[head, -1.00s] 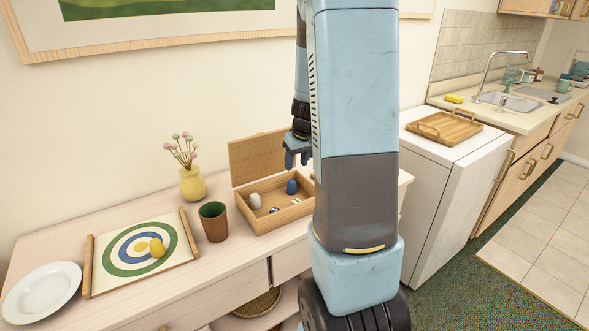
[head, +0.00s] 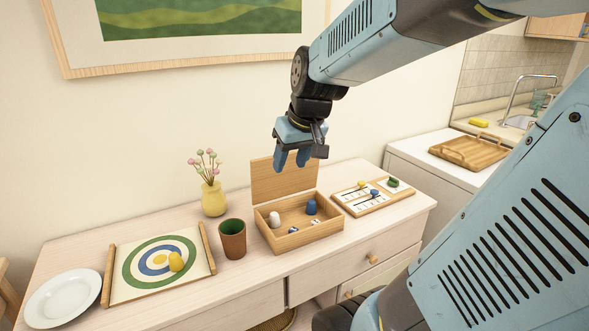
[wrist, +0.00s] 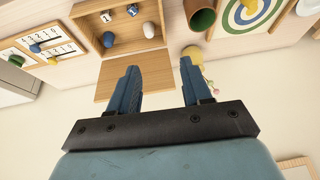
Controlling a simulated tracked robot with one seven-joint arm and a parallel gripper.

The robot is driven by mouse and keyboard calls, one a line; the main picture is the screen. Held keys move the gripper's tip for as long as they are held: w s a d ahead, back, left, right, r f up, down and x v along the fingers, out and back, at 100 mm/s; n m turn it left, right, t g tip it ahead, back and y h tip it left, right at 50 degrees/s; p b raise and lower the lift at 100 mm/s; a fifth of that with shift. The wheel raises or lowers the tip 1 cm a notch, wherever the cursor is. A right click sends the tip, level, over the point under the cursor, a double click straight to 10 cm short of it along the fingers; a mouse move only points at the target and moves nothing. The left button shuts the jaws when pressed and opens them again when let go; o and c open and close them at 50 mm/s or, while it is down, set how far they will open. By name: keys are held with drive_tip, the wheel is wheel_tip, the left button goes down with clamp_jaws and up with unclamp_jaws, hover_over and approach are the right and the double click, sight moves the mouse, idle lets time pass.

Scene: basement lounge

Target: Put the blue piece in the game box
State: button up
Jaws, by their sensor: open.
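The open wooden game box (head: 318,236) stands on the sideboard with its lid raised at the back. A blue piece (head: 311,207) stands inside it at the back right; it also shows in the wrist view (wrist: 109,39). A white piece (head: 274,218) and two dice (head: 293,230) are in the box too. A second blue piece (head: 374,194) is on the score board (head: 352,208) to the right of the box, and in the wrist view (wrist: 35,48). My gripper (head: 291,160) is open and empty, above the box near its lid; its fingers (wrist: 160,72) are apart.
A yellow piece (head: 362,186) and a green piece (head: 393,182) are on the score board. Left of the box are a brown cup (head: 232,239), a yellow vase (head: 214,200), a target board (head: 128,290) with a yellow piece, and a white plate (head: 62,297). The sideboard front is clear.

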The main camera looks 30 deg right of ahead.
drive_tip(key=s+a+r, duration=0.3)
drive_tip(key=s+a, duration=0.1)
drive_tip(key=s, duration=0.6)
drive_tip(key=shift+t+h, duration=0.3)
drive_tip(key=shift+t, duration=0.1)
